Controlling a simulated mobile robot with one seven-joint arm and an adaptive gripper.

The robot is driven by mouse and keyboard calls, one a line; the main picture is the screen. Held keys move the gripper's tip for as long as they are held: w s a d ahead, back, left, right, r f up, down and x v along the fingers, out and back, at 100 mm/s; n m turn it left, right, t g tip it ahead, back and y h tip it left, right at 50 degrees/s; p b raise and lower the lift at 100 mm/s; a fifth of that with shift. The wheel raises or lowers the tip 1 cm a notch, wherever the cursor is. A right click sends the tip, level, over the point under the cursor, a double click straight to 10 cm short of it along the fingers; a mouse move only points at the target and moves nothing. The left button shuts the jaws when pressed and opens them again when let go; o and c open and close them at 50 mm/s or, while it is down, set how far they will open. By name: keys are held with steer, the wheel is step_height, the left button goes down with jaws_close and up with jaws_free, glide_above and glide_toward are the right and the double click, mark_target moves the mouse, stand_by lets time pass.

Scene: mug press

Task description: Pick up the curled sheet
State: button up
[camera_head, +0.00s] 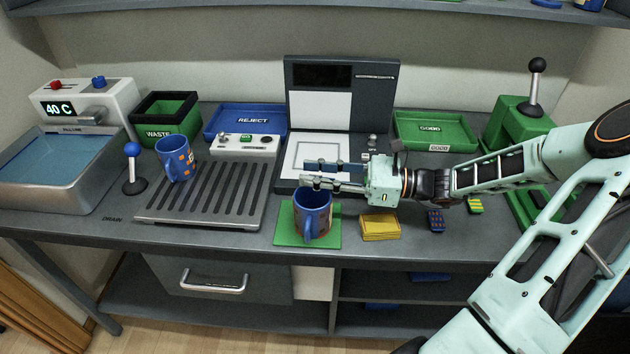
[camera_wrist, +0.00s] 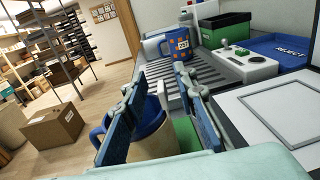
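A blue mug (camera_head: 312,216) with its handle toward the front stands upright on a green mat (camera_head: 288,236) at the bench's front. In the wrist view a beige curved surface (camera_wrist: 152,138) wraps the mug's side below its blue rim. It looks like a curled sheet around the mug, but I cannot tell for sure. My gripper (camera_head: 307,174) points left, just above and behind the mug. In the wrist view my gripper (camera_wrist: 157,82) has its two blue-padded fingers apart, with nothing clearly between the pads. The fingers partly hide the mug there.
A slatted drain rack (camera_head: 200,195) holds another blue mug (camera_head: 175,158) with orange squares. A press (camera_head: 318,160) with a white square plate stands behind my gripper. A yellow stack (camera_head: 379,226) and small patterned pieces (camera_head: 436,220) lie right of the mat. The bench edge is close in front.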

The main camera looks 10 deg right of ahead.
jaws_close()
steer(key=shift+r, duration=0.1)
stand_by(0.4)
